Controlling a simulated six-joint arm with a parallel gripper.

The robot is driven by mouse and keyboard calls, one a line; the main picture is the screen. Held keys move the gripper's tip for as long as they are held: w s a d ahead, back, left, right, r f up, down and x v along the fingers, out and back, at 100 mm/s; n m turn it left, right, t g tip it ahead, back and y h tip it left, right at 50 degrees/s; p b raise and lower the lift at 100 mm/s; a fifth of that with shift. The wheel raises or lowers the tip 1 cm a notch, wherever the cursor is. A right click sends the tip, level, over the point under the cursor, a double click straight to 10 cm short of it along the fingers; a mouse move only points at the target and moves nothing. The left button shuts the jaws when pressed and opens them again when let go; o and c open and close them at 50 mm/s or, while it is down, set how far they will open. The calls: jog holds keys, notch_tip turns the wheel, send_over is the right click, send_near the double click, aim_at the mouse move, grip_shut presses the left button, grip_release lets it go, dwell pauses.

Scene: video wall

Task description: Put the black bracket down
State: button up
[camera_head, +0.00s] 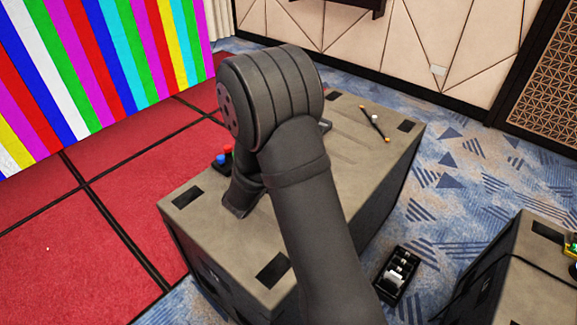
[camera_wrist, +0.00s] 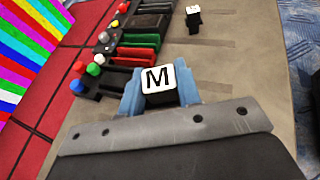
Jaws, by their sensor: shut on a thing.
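My gripper (camera_wrist: 159,84) shows in the wrist view with two blue fingers. They are shut on a black piece with a white face marked with a letter M, which I take to be the black bracket (camera_wrist: 157,80). Only its end shows; the rest is hidden by the face and my gripper. It is above or on the grey case top (camera_wrist: 235,75); I cannot tell whether it touches. In the head view my arm hides the gripper and the held piece.
In the wrist view, a rack with black, green and red bars (camera_wrist: 138,55) and coloured knobs (camera_wrist: 93,69) lies just ahead. A black piece with a white end (camera_wrist: 193,18) lies beyond, right. In the head view, a thin stick (camera_head: 374,122) lies on the case's far right part.

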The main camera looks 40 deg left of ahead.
jog(key=shift+s+a+f, duration=1.1)
jog(key=shift+a+f, duration=0.5)
jog(key=shift+f, duration=0.25)
jog(key=shift+s+a+f, duration=1.1)
jog(key=shift+a+f, duration=0.5)
jog(key=shift+f, duration=0.2)
jog(key=shift+s+a+f, duration=1.1)
jog(key=shift+a+f, duration=0.5)
jog(key=shift+f, duration=0.25)
jog(key=shift+f, duration=0.15)
jog(key=o, duration=1.1)
jog(key=shift+r, duration=0.2)
jog(key=v, duration=1.2)
jog(key=shift+d, duration=0.1)
